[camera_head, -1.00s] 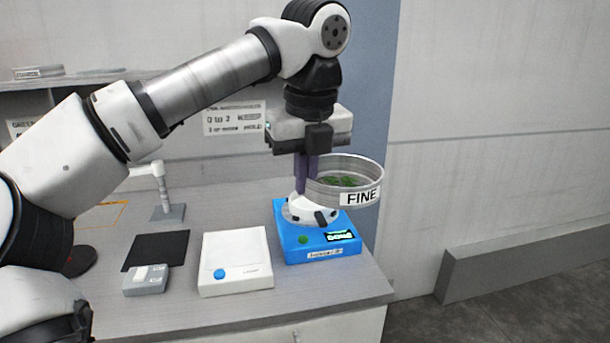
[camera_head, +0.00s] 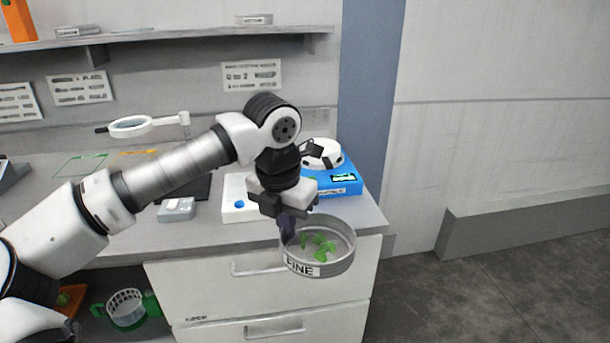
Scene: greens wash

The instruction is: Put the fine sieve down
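The fine sieve (camera_head: 342,261) is a round grey metal sieve with a white label reading FINE on its front wall. Several green leaf pieces (camera_head: 322,247) lie on its mesh. My gripper (camera_head: 287,226) points down and is shut on the sieve's left rim. The sieve is held in the air in front of the bench's front edge, over the drawers. It hangs roughly level, with its open side up.
The bench (camera_head: 369,213) carries a blue device (camera_head: 345,187) with a white round top, a white box (camera_head: 236,211) and a small grey switch box (camera_head: 176,209). Below are drawers (camera_head: 210,294) and a white basket (camera_head: 126,309). Floor at right is clear.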

